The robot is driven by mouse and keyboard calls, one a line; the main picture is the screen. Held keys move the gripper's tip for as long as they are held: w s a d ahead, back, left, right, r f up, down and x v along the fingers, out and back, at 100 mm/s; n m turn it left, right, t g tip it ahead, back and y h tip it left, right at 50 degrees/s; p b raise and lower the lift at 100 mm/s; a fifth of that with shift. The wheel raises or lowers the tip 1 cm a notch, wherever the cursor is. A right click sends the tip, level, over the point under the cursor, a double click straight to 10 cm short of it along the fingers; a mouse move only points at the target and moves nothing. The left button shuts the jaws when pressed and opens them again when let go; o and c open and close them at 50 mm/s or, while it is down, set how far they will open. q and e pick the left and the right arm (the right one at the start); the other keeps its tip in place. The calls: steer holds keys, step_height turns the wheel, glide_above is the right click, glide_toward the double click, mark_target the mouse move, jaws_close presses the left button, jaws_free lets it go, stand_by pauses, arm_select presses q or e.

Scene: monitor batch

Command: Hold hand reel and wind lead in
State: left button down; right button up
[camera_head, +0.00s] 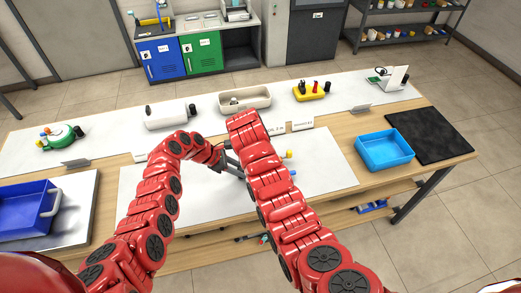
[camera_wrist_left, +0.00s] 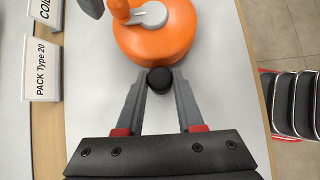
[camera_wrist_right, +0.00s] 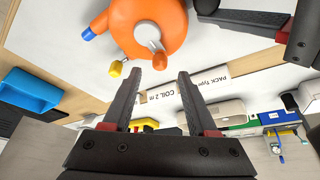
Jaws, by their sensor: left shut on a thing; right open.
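The orange hand reel (camera_wrist_left: 165,38) has a grey crank arm (camera_wrist_left: 150,16) with an orange knob (camera_wrist_left: 120,10). My left gripper (camera_wrist_left: 160,84) is shut on the reel's black grip (camera_wrist_left: 160,78). The right wrist view shows the reel (camera_wrist_right: 150,14) beyond my right gripper (camera_wrist_right: 170,78), which is open with the crank arm (camera_wrist_right: 148,34) just past its fingertips. A blue end (camera_wrist_right: 89,34) and a yellow end (camera_wrist_right: 116,69) show at the reel's left. In the head view my right arm hides the reel; the left gripper (camera_head: 228,168) shows beside it.
A white mat (camera_head: 325,175) lies under the work. A light blue tray (camera_head: 385,152) and black pad (camera_head: 430,135) are right; a dark blue bin (camera_head: 25,212) is left. A beige bin (camera_head: 262,101) and small label signs (camera_head: 299,123) stand behind.

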steer(key=v, duration=0.8)
steer(key=shift+s+r, duration=0.1)
steer(key=shift+r, duration=0.05)
arm_select(q)
steer(key=shift+c, duration=2.3)
jaws_free()
steer(key=shift+a+r, duration=0.1)
